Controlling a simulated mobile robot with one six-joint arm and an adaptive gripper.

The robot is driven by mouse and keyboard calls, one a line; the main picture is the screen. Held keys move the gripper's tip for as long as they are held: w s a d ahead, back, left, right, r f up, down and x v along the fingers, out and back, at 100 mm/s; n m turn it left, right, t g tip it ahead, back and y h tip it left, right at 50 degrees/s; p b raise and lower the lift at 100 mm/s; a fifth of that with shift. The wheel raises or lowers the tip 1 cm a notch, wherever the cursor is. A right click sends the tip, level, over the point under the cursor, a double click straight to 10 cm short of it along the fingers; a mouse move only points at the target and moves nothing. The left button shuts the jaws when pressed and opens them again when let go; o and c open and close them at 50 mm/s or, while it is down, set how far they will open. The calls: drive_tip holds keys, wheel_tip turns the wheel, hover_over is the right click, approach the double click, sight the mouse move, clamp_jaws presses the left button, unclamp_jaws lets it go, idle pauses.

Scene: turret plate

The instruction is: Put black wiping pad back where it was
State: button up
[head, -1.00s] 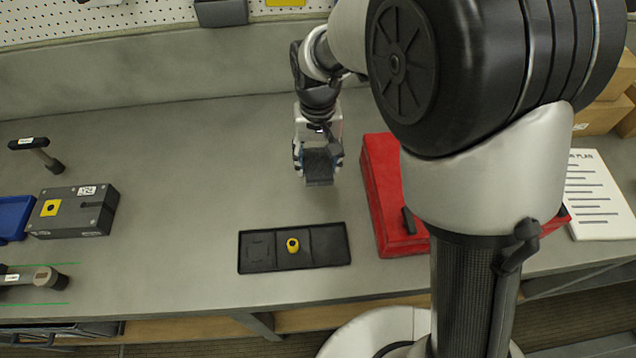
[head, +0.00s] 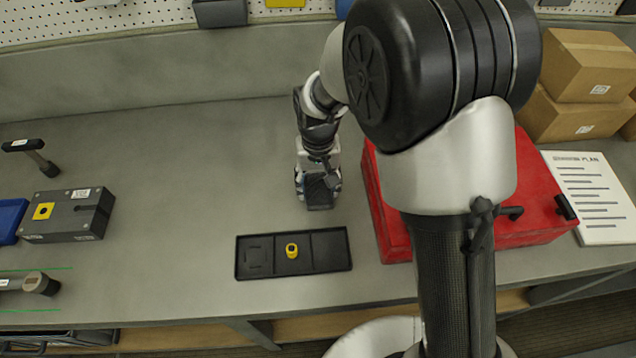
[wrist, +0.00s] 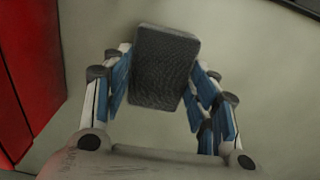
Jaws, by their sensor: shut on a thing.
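The black wiping pad (wrist: 163,68) is a dark, ribbed block between the blue-lined fingers of my gripper (wrist: 165,100) in the wrist view. In the head view the pad (head: 319,193) hangs below my gripper (head: 318,182), behind the right part of the black tray (head: 293,273). My gripper is shut on the pad. The tray has compartments: the left one shows a square outline, the middle one holds a small yellow piece (head: 291,251), and the right one is empty. Whether the pad touches the bench is unclear.
A red case (head: 393,225) stands close to the right of my gripper and also shows in the wrist view (wrist: 30,65). A grey block with a yellow mark (head: 68,216) lies at the left. A printed plan (head: 595,195) and cardboard boxes (head: 583,68) are at the right. Bare bench (head: 190,170) lies left of my gripper.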

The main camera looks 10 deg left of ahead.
sight(318, 188)
drive_tip(key=o, duration=1)
drive_tip(key=shift+f, duration=0.1)
drive_tip(key=shift+c, duration=0.2)
wheel_tip(318, 188, up, 12)
drive_tip(key=p, duration=0.4)
drive_tip(key=s+d+r+t, duration=0.1)
drive_tip(key=s+d+r, duration=0.1)
drive_tip(key=d+r, duration=0.55)
drive_tip(key=s+d+r+m+t, duration=0.1)
drive_tip(key=s+d+r, duration=0.2)
drive_tip(key=s+d, duration=0.4)
drive_tip(key=s+d+r+m+t, duration=0.2)
drive_tip(key=s+d, duration=0.5)
drive_tip(key=s, duration=0.4)
drive_tip(key=shift+r+t, duration=0.3)
drive_tip(key=shift+r, duration=0.55)
